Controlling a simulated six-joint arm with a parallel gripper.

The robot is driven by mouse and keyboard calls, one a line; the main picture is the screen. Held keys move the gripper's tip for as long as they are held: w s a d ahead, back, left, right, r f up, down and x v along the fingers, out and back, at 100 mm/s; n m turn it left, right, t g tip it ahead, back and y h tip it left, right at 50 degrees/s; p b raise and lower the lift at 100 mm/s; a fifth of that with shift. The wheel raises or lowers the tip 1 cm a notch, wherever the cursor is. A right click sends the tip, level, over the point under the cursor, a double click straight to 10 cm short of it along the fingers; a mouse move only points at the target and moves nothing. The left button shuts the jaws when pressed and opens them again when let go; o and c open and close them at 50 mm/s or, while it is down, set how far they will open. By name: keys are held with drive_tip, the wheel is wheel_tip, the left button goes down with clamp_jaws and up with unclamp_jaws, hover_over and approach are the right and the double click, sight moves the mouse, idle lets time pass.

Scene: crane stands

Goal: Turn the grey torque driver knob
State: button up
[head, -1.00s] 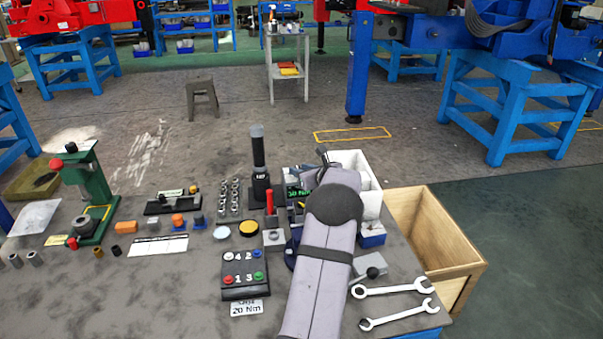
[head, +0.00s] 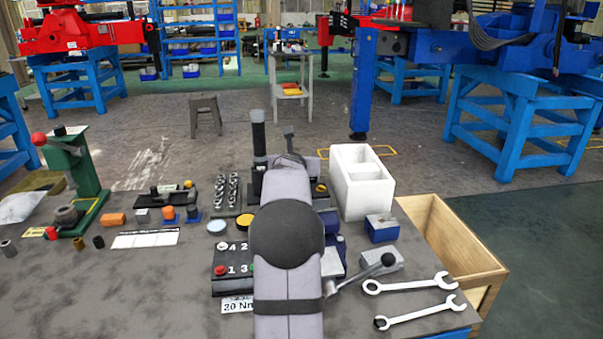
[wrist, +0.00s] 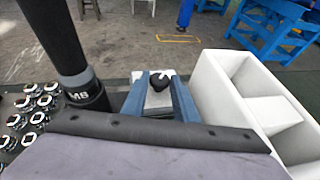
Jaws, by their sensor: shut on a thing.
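The lower fingers are hidden behind my own wrist in the wrist view. In the head view my arm covers the knob and the fingers. A white card reading 20 Nm (head: 237,305) lies in front of a black panel (head: 231,283) with numbered buttons, partly covered by my arm.
A tall black post marked M8 (wrist: 85,95) stands close left of my gripper, with sockets (wrist: 30,112) beyond it. A white divided bin (wrist: 211,85) stands close on the right. Two wrenches (head: 410,285) and a ball-ended lever (head: 388,259) are at right.

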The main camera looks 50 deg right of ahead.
drive_tip(key=shift+w+r+m+g+h, duration=0.1)
drive_tip(key=shift+w+m+g+h, duration=0.1)
drive_tip(key=shift+m+g+h, duration=0.4)
drive_tip(key=shift+g, duration=0.3)
drive_tip(key=o, duration=1)
drive_tip(key=shift+a, duration=0.1)
drive_tip(key=shift+b+v, duration=0.5)
drive_tip(key=shift+v, duration=3.1)
drive_tip(key=shift+s, duration=0.1)
